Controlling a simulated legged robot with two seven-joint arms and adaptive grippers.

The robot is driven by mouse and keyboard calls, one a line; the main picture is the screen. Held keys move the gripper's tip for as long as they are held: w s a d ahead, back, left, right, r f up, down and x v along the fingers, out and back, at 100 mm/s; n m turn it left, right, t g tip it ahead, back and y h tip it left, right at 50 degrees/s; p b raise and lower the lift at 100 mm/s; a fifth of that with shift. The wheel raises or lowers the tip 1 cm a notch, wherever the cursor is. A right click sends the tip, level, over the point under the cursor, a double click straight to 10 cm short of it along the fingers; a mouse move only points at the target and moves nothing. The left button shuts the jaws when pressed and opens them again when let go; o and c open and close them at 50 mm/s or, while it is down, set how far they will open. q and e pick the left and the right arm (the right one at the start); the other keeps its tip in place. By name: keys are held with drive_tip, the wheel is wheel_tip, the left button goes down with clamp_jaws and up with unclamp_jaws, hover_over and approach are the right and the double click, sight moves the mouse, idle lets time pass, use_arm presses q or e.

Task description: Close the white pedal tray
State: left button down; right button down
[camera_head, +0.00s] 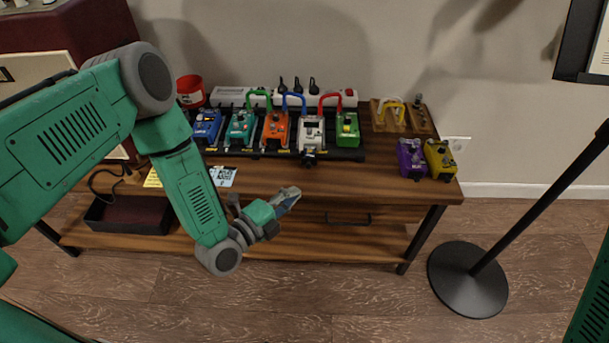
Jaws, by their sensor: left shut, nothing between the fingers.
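The white pedal (311,132) sits in a row of pedals on the black pedalboard (348,155) on the wooden table. A small dark piece (309,157) sticks out at its front edge, past the neighbouring pedals. It may be its tray, but it is too small to tell how far out it is. My left gripper (290,199) is shut and empty. It appears in front of the table's front edge, below and slightly left of the white pedal in the picture, apart from it. My right gripper is not in view.
An orange pedal (275,127) and a green pedal (346,130) flank the white one. Coloured cables arch behind them. Purple (411,158) and yellow (439,159) pedals stand at the table's right end. A black stand (468,277) is on the floor at right.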

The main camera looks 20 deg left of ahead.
sight(306, 154)
use_arm(q)
drive_tip(key=w, duration=0.2)
drive_tip(key=w+b, duration=0.1)
drive_tip(key=w, duration=0.1)
drive_tip(key=w+d, duration=0.1)
drive_tip(key=w, duration=0.1)
drive_tip(key=shift+w+f+b, duration=0.1)
drive_tip(key=shift+f+b, duration=0.2)
drive_tip(key=shift+b, duration=0.05)
drive_tip(key=shift+w, duration=0.4)
drive_tip(key=shift+w+a, duration=0.1)
drive_tip(key=shift+w, duration=0.3)
drive_tip(key=shift+a, duration=0.25)
drive_tip(key=w, duration=0.1)
drive_tip(key=w+b, duration=0.1)
drive_tip(key=w, duration=0.1)
drive_tip(key=w+a+b, duration=0.1)
drive_tip(key=w, duration=0.1)
drive_tip(key=shift+w+f, duration=0.2)
drive_tip(key=shift+w+a+r, duration=0.1)
drive_tip(key=shift+w+a, duration=0.05)
drive_tip(key=shift+w, duration=0.25)
